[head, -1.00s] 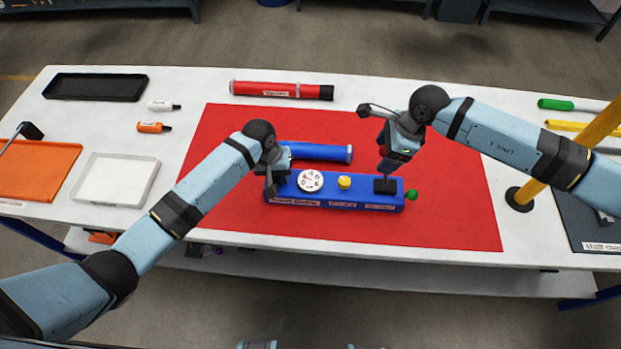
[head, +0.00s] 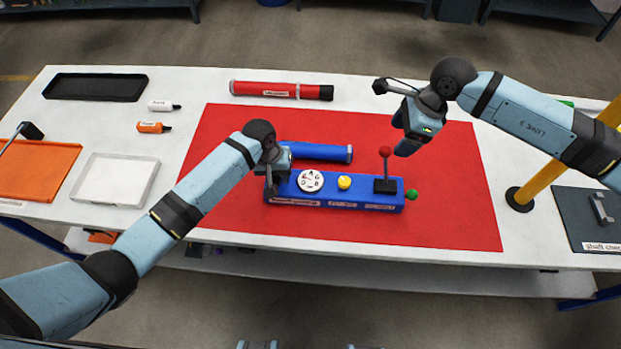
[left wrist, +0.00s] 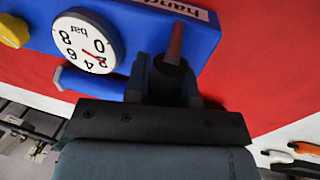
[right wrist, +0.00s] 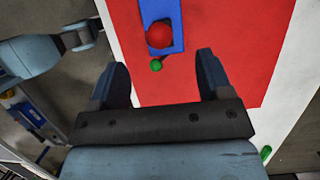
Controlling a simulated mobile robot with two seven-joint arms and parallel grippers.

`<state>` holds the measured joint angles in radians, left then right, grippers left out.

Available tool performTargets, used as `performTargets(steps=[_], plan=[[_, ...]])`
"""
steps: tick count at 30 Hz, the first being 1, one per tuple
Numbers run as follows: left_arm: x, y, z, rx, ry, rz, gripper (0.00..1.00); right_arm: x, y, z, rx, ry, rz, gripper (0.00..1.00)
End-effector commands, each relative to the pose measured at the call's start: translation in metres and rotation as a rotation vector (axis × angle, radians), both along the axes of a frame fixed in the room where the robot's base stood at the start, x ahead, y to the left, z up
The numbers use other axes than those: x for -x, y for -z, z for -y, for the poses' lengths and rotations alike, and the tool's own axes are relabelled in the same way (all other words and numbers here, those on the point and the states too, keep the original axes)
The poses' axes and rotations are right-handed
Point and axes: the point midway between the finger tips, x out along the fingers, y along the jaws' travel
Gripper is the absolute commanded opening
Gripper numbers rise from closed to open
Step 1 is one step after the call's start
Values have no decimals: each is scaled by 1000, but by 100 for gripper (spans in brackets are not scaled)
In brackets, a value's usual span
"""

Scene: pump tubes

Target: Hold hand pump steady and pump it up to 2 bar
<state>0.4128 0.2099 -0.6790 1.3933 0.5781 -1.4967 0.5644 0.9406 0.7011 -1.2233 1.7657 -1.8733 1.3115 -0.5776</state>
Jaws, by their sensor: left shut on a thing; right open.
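The hand pump (head: 330,203) is a long blue box on the red mat, with a white round gauge (head: 310,181), a yellow knob (head: 344,182), a black lever with a red ball (head: 385,152) and a green knob (head: 411,195). In the left wrist view the gauge (left wrist: 84,42) has a red needle pointing between 0 and 4, near where 2 would be. My left gripper (head: 271,184) is shut on a dark, red-topped grip (left wrist: 174,50) at the pump's left end. My right gripper (head: 402,137) is open and empty, up and right of the upright lever.
A blue cylinder (head: 320,152) lies just behind the pump. A red tube (head: 281,90) lies at the back of the table. A yellow post (head: 553,180) stands right of the red mat (head: 440,225). Trays and two small bottles are at the left.

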Motion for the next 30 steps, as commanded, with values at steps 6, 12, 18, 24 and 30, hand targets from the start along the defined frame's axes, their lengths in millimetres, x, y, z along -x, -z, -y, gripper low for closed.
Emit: performTargets(steps=[6, 12, 18, 24, 30], plan=[[0, 0, 0, 0, 0, 0, 52, 0, 0, 0, 0, 0, 0, 72], [0, 0, 0, 0, 0, 0, 52, 0, 0, 0, 0, 0, 0, 72], [-1, -15, -3, 1, -1, 3, 52, 0, 0, 0, 0, 0, 0, 72], [-1, -55, -11, 0, 1, 4, 52, 0, 0, 0, 0, 0, 0, 72], [-1, -94, -19, 0, -1, 3, 52, 0, 0, 0, 0, 0, 0, 72]])
